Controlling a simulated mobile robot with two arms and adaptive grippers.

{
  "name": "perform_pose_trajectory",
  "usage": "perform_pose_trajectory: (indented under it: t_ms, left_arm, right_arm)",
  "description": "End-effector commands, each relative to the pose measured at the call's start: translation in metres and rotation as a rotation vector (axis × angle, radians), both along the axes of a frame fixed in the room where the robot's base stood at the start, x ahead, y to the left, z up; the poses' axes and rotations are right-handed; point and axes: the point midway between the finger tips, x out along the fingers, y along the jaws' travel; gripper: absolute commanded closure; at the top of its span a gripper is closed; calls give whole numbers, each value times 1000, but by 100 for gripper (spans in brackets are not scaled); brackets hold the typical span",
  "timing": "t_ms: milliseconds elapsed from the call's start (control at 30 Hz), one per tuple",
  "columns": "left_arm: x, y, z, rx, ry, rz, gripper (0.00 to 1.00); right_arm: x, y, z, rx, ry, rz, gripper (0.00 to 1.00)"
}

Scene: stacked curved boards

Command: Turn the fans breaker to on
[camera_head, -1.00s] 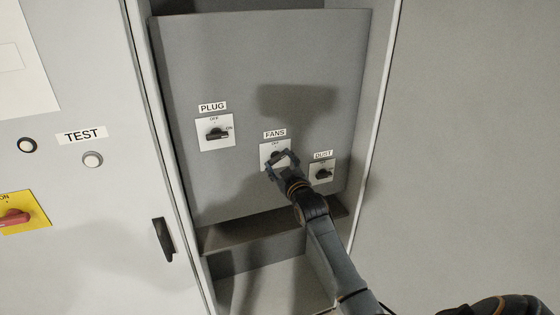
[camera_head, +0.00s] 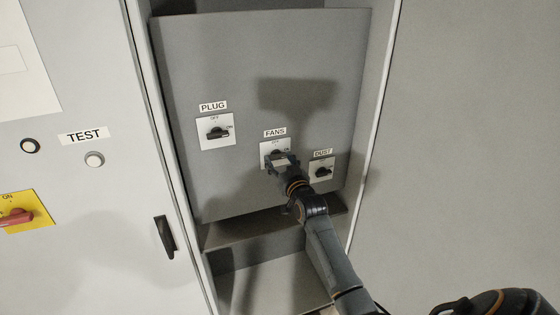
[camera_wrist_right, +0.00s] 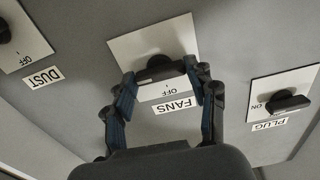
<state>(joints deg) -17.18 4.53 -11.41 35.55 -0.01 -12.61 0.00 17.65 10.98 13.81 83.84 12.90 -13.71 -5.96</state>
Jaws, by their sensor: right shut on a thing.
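The fans breaker (camera_head: 267,148) is a black rotary knob on a white plate under a FANS label on the grey panel. My right gripper (camera_head: 281,160) covers much of it in the head view. In the right wrist view, which is upside down, the fans knob (camera_wrist_right: 161,68) sits between the two fingers of my right gripper (camera_wrist_right: 159,78), which is shut on it. The knob's bar seems to lie crosswise to the OFF mark; its exact pointing end is hidden. My left gripper is not in view.
The plug breaker (camera_head: 217,133) is up and left, its handle sideways toward ON. The dust breaker (camera_head: 322,172) is close to the right of my right gripper. A ledge (camera_head: 270,230) juts out below the panel. The cabinet door (camera_head: 90,220) stands at the left.

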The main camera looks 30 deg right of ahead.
Motion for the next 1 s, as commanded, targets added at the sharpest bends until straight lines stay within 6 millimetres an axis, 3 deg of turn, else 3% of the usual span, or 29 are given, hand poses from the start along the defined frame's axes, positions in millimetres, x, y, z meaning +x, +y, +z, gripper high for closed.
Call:
perform_pose_trajectory:
  t_ms: [333,367,433,467,800,1000]
  left_arm:
    - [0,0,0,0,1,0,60]
    - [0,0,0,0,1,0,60]
    - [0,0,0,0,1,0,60]
    - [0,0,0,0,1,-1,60]
    - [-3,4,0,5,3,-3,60]
    - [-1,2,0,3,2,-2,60]
  right_arm:
    - [0,0,0,9,-2,0,75]
    - [0,0,0,9,-2,0,38]
    - [0,0,0,8,-2,0,23]
    - [0,0,0,8,-2,0,21]
    - [-1,1,0,5,-1,0,21]
    - [-21,6,-1,5,1,1,21]
